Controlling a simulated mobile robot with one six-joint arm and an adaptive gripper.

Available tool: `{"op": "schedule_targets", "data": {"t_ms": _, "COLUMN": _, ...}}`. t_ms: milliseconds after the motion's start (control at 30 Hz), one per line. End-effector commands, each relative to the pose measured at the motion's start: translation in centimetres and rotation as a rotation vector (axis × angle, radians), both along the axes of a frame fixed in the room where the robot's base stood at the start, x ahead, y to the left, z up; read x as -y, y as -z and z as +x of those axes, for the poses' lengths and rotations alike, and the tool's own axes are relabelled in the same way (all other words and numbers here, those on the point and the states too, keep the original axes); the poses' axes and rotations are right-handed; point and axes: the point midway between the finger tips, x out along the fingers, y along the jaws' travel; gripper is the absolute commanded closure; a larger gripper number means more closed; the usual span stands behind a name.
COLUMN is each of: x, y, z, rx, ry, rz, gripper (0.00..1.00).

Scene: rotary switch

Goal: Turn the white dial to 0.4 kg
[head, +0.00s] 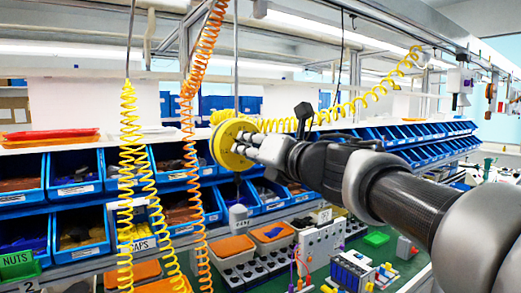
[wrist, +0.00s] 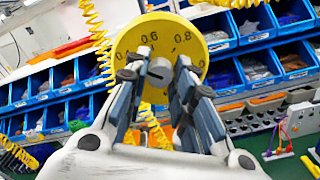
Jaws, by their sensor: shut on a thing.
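The yellow round scale disc (wrist: 207,32) hangs on a cable and faces my gripper. In the head view it shows side-on (head: 226,158). Dark numbers run along its upper face; some look upside down, and I cannot read the setting surely. The white dial (wrist: 160,72) is a small pale knob at the disc's centre, with a dark slot or mark. My gripper (wrist: 161,80) has its fingers on both sides of this knob, shut on it. In the head view my gripper (head: 252,145) reaches the disc from the right, and its fingers hide the dial.
Coiled yellow (head: 127,150) and orange (head: 189,100) hoses hang left of the disc. Rows of blue bins (head: 77,232) stand behind. A small white weight-like piece (head: 239,217) hangs below the disc. A green bench with boxes and plugs lies lower right.

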Motion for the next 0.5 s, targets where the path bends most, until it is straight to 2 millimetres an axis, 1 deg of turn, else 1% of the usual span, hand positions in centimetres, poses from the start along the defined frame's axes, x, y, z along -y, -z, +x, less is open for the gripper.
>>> {"op": "schedule_targets", "data": {"t_ms": 267, "x": 0.01, "y": -0.1, "z": 0.0, "rx": 0.002, "ry": 0.0, "rz": 0.001, "gripper": 1.0}}
{"op": "schedule_targets", "data": {"t_ms": 300, "x": 0.01, "y": -0.1, "z": 0.0, "rx": 0.002, "ry": 0.0, "rz": 0.001, "gripper": 0.75}}
{"op": "schedule_targets", "data": {"t_ms": 500, "x": 0.01, "y": -0.07, "z": -0.01, "rx": 0.0, "ry": 0.0, "rz": 0.001, "gripper": 0.61}}
